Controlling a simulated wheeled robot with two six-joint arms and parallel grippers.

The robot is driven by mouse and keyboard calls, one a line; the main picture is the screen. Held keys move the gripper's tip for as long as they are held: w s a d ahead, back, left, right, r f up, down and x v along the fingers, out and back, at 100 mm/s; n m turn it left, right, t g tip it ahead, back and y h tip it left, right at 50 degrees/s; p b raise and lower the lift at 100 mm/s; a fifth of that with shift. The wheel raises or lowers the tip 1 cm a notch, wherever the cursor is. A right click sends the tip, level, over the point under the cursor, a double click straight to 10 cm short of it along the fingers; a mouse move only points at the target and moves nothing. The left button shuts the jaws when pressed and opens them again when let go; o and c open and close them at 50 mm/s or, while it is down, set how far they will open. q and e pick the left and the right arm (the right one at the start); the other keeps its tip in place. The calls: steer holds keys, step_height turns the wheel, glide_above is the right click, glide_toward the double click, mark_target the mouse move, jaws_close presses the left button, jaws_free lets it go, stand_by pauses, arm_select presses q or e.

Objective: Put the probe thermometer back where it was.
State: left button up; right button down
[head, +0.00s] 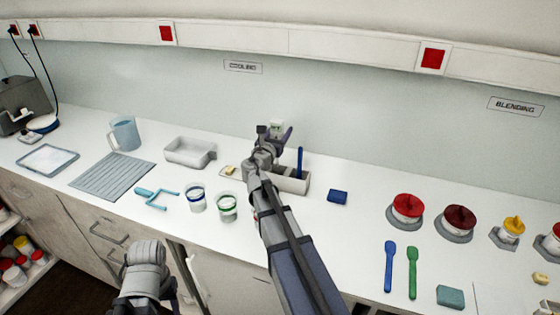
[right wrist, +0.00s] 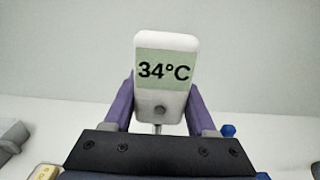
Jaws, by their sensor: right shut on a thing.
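The probe thermometer (right wrist: 165,80) has a white head and a display reading 34°C. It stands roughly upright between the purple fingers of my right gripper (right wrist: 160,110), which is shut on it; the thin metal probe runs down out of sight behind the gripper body. In the head view the thermometer (head: 277,127) is small, above the back of the worktop near the wall. Below and right of it is a pale open holder (head: 293,183) with a blue stick (head: 299,160) in it, partly hidden by my right arm. My left arm is low at the bottom left; its jaws are unclear.
Left of my right arm are a white tray (head: 190,152), two small jars (head: 196,198) (head: 227,207), a light-blue tool (head: 157,197), a ribbed mat (head: 113,175) and a jug (head: 125,134). A blue block (head: 338,197) lies to the right, with clear worktop around it.

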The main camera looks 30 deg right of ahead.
step_height(320, 180, down, 7)
steer(key=b, duration=0.6)
steer(key=shift+f, duration=0.1)
steer(key=shift+f, duration=0.15)
steer(key=shift+c, duration=1)
jaws_free()
steer(key=shift+s+r, duration=0.1)
steer(key=shift+r, duration=0.15)
steer(key=v, duration=1.2)
